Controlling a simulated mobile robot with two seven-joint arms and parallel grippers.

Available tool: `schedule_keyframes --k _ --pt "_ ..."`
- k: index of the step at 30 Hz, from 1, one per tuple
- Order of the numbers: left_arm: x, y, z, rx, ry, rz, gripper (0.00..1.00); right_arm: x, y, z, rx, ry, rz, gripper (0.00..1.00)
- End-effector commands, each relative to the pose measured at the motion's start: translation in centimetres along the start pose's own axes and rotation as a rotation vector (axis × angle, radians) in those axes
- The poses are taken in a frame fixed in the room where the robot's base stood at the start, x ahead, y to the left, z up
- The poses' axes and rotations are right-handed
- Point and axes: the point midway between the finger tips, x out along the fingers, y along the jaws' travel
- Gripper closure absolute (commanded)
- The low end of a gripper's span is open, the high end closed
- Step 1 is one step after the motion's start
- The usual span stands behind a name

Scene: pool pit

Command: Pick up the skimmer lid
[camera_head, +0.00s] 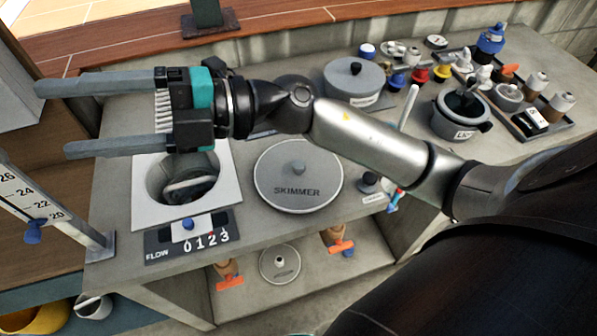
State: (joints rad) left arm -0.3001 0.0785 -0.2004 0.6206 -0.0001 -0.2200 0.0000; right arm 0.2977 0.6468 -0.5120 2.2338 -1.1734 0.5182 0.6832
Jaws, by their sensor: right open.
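The skimmer lid (316,197) is a round grey disc with a knob in its middle and the word SKIMMER on it. It lies flat on the grey bench, right of a square white frame (145,211) around a round opening. My right gripper (50,119) reaches in from the right, across the bench, and points left. Its two long grey fingers are wide apart with nothing between them. It is above and left of the lid, over the far side of the opening. My left gripper is not in view.
A lidded grey pot (352,82) stands behind the lid. A black-knobbed piece (369,182) is just right of it. A grey bucket (460,118) and a tray with bottles stand farther right. A flow counter (188,238) is at the front edge. A smaller disc (280,265) lies on the shelf below.

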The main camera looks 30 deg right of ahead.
Motion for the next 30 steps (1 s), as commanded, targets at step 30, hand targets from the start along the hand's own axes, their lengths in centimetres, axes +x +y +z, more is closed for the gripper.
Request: schedule_keyframes --k 30 --pt "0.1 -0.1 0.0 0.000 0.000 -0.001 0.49 -28.0 -9.9 10.2 -0.170 -0.196 -1.786 0.28"
